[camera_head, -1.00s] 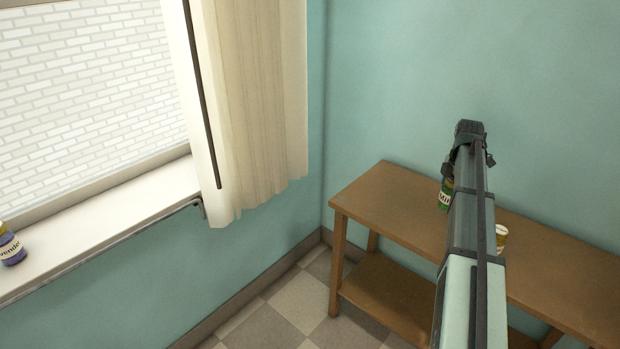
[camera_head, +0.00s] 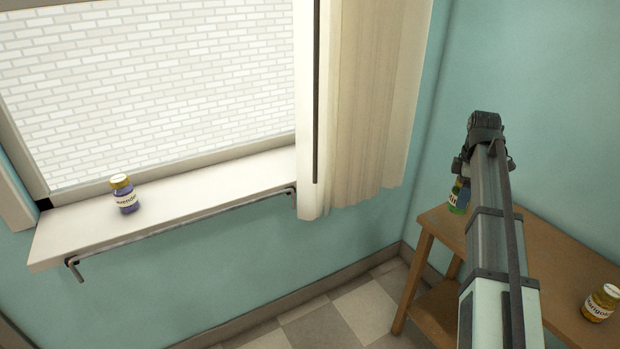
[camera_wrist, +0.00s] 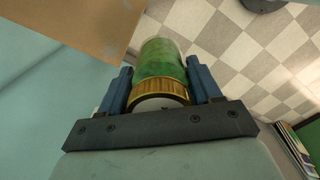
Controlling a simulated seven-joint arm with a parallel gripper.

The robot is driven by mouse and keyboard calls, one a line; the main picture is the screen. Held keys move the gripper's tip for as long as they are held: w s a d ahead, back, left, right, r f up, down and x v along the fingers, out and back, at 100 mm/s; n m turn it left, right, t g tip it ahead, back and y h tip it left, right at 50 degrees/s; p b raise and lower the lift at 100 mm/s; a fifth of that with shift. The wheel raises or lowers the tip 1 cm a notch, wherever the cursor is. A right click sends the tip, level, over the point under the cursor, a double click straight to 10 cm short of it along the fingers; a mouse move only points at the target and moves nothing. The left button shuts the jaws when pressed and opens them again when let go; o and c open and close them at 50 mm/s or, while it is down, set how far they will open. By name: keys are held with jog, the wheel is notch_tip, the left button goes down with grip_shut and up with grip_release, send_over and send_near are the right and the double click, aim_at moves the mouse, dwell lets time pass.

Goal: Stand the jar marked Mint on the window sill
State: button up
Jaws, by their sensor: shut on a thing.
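The Mint jar (camera_head: 458,197), green with a gold lid, is held in my gripper (camera_wrist: 162,74). In the wrist view the jar's green body (camera_wrist: 160,58) and lid are between the two blue fingers; its label is out of sight there. In the head view only part of the jar and its label show beside my arm, near the wooden table's left end. The window sill (camera_head: 220,187) is a white ledge at the left, below the window. My gripper is well to the right of it.
A Lavender jar (camera_head: 125,195), purple with a gold lid, stands near the sill's left end. A Marigold jar (camera_head: 601,304) stands on the wooden table (camera_head: 560,258). A curtain (camera_head: 365,110) hangs at the sill's right end, and a rail (camera_head: 180,227) runs along its front. The sill's middle is clear.

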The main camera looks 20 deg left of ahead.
jog(key=s+a+r, duration=0.3)
jog(key=s+a, duration=0.2)
jog(key=a, duration=0.8)
jog(key=s+a+r+m, duration=0.1)
jog(key=s+a+r, duration=0.3)
jog(key=a, duration=0.9)
jog(key=s+a+r, duration=0.3)
jog(key=s+a, duration=0.3)
jog(key=a, duration=0.7)
jog(key=w+a+n, duration=0.3)
jog(key=a+n, duration=0.7)
jog(key=a, duration=0.7)
jog(key=w+a+n, duration=0.4)
jog(key=a+n, duration=0.6)
jog(key=a, duration=0.8)
jog(key=shift+s+d+f, duration=0.1)
jog(key=shift+s+f, duration=0.05)
jog(key=shift+f, duration=2.15)
jog(key=shift+s+d+f, duration=0.1)
jog(key=shift+f, duration=2.15)
jog(key=o, duration=1.3)
jog(key=shift+f, duration=0.15)
